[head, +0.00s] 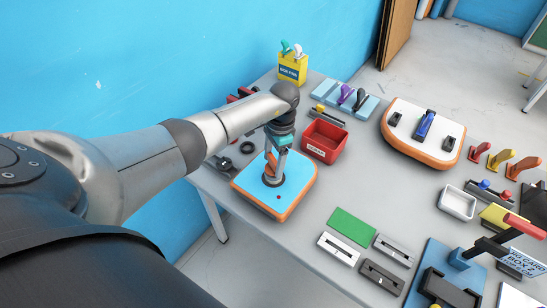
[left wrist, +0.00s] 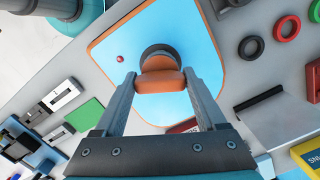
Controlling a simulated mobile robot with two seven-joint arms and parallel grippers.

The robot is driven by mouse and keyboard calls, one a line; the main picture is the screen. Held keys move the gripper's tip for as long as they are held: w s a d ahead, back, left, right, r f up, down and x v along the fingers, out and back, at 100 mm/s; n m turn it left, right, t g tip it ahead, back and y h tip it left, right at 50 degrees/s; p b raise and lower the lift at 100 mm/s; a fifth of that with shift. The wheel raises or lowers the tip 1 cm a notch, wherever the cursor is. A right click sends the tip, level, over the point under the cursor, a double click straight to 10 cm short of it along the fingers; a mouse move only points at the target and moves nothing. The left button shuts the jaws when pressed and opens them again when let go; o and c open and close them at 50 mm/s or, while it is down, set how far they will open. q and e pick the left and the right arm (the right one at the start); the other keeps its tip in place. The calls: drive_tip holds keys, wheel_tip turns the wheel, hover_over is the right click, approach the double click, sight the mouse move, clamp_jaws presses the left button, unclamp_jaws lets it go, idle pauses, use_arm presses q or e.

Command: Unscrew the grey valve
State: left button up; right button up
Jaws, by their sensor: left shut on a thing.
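The blue board (head: 298,189) with an orange edge lies on the table at the left. In the left wrist view the board (left wrist: 197,28) fills the top middle. The grey valve (left wrist: 158,50) stands on it as a dark round base, with an orange part (left wrist: 160,82) on its near side. My left gripper (head: 271,172) points down over the board. Its fingers (left wrist: 162,80) are shut on the orange part of the valve, one on each side. In the head view the fingers largely hide the valve. My right gripper is in neither view.
A red box (head: 324,141) stands close behind the board. A second, white board (head: 447,131) with an orange edge lies to the right. A green pad (head: 351,226) and grey blocks lie in front. Black, red and green rings (left wrist: 287,28) lie beside the board.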

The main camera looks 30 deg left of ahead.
use_arm(q)
drive_tip(key=shift+s+d+f+n, duration=0.15)
drive_tip(key=shift+s+f+n, duration=0.05)
drive_tip(key=shift+f+n, duration=0.1)
drive_tip(key=shift+r+n+p, duration=0.15)
drive_tip(key=shift+n+p, duration=0.45)
drive_tip(key=shift+n, duration=0.3)
drive_tip(key=shift+n+h+p, duration=0.3)
drive_tip(key=shift+n+p, duration=0.3)
drive_tip(key=shift+p, duration=0.45)
drive_tip(key=o, duration=1.2)
drive_tip(key=shift+c, duration=0.2)
drive_tip(key=o, duration=0.3)
drive_tip(key=shift+w, duration=0.2)
drive_tip(key=shift+o, duration=0.2)
